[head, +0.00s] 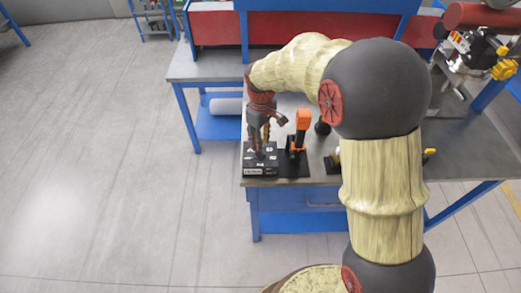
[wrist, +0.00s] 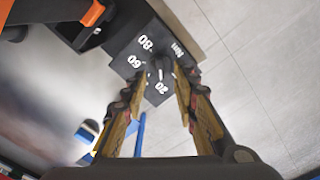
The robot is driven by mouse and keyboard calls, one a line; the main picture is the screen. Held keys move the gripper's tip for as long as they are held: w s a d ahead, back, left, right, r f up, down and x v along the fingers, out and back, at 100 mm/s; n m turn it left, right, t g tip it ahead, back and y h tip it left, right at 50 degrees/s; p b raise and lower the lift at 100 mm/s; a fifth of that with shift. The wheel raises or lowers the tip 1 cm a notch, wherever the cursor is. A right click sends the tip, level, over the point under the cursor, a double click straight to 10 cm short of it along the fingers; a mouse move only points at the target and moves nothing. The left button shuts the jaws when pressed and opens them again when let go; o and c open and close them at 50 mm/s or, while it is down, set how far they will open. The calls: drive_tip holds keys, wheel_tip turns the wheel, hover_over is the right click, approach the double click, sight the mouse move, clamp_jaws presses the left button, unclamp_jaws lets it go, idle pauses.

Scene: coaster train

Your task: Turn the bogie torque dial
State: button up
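The torque dial is a black block (head: 260,173) with white markings, on the near left corner of the grey workbench. In the wrist view its top face (wrist: 124,62) shows the numbers 80, 60 and 20 and the letters Nm. A small dark knob (wrist: 160,72) stands among the numbers, partly hidden by the fingers. My gripper (head: 260,150) points down over the block. In the wrist view my gripper (wrist: 163,80) has its two fingers spread, with their tips on either side of the knob. I cannot tell whether they touch it.
An orange-and-black tool (head: 302,122) stands on a black base (head: 291,166) just right of the dial, close to my gripper. The grey workbench (head: 318,172) has blue legs. Red and blue shelving is behind. The floor on the left is clear.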

drive_tip(key=shift+f+b, duration=0.4)
drive_tip(key=shift+f, duration=2.3)
drive_tip(key=c, duration=0.3)
drive_tip(key=c, duration=0.4)
clamp_jaws()
